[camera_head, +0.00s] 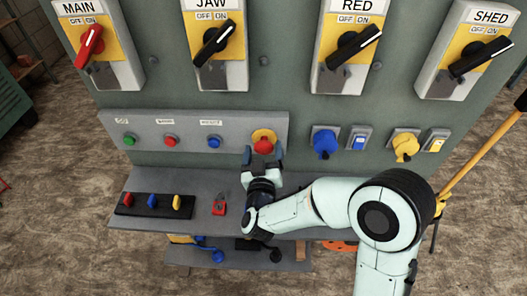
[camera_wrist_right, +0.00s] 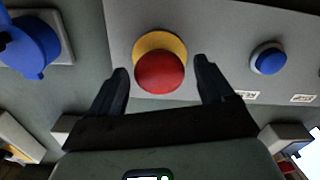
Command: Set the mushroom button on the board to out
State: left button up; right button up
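The red mushroom button (camera_head: 263,146) sits on a yellow round base at the right end of the grey button strip on the board. In the right wrist view the button (camera_wrist_right: 159,72) lies between the fingertips, a little in front of them. My right gripper (camera_head: 264,157) is open, with one finger on each side of the button. In the right wrist view a gap shows between the red cap and each finger of the gripper (camera_wrist_right: 165,80). I cannot tell how far out the button stands. My left gripper is not in view.
Green (camera_head: 130,140), red (camera_head: 171,141) and blue (camera_head: 214,142) push buttons are left on the strip. A blue plug (camera_head: 325,143) and a yellow plug (camera_head: 405,147) are to the right. Several rotary switches are above.

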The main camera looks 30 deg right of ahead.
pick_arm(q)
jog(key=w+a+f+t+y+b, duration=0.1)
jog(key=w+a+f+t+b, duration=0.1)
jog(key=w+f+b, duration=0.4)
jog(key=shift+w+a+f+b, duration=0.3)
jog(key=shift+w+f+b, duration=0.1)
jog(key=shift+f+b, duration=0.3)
pick_arm(e)
jog(key=v, duration=1.3)
jog(key=shift+s+a, duration=0.15)
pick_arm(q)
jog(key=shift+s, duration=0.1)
pick_arm(e)
jog(key=shift+f, duration=0.1)
